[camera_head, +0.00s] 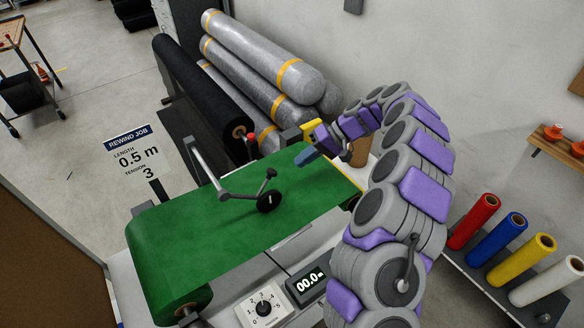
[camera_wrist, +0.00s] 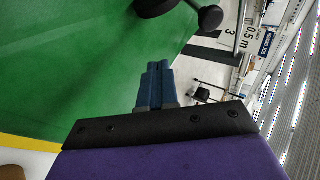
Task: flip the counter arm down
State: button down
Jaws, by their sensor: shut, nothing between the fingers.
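The counter arm (camera_head: 242,192) is a thin grey and black linkage above the green sheet (camera_head: 205,238). It carries a black wheel (camera_head: 269,201) at its near end, close to the green surface; I cannot tell whether the wheel touches it. In the wrist view the dark wheel (camera_wrist: 155,6) shows at the top, partly cut off. My gripper (camera_head: 305,157) is to the right of and beyond the wheel, over the far right part of the sheet and apart from the arm. Its blue fingers (camera_wrist: 154,86) are shut together and hold nothing.
A black roll (camera_head: 205,98) with a red knob (camera_head: 251,137) lies behind the sheet. Grey wrapped rolls (camera_head: 262,75) are stacked behind it. A dial (camera_head: 264,306) and a display reading 00.0 m (camera_head: 309,283) are in front. A sign (camera_head: 136,156) reads length 0.5 m, tension 3.

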jog(key=s+a+r+v, duration=0.1)
jog(key=v, duration=0.5)
jog(key=s+a+r, duration=0.2)
jog(key=a+r, duration=0.1)
jog(key=a, duration=0.3)
jog(key=s+a+r+n+g+h+b, duration=0.1)
jog(key=s+a+r+h, duration=0.1)
jog(key=s, duration=0.7)
jog(key=s+a+r+h+b, duration=0.2)
jog(key=s+r, duration=0.1)
jog(key=s, duration=0.6)
jog(key=s+d+f+m+h, duration=0.1)
jog(key=s+d+f+h, duration=0.1)
jog(key=s, duration=0.5)
jog(key=s+d+f+m+h+b, duration=0.1)
jog(key=s+d+f+h, duration=0.1)
jog(key=s+d+f, duration=0.2)
jog(key=s+d+f+m+t+h+b, duration=0.1)
jog(key=s+d+f+m+h, duration=0.1)
jog(key=s+d, duration=0.5)
jog(key=shift+s+d+f, duration=0.2)
jog(key=shift+s+f, duration=0.55)
jog(key=shift+s, duration=1.95)
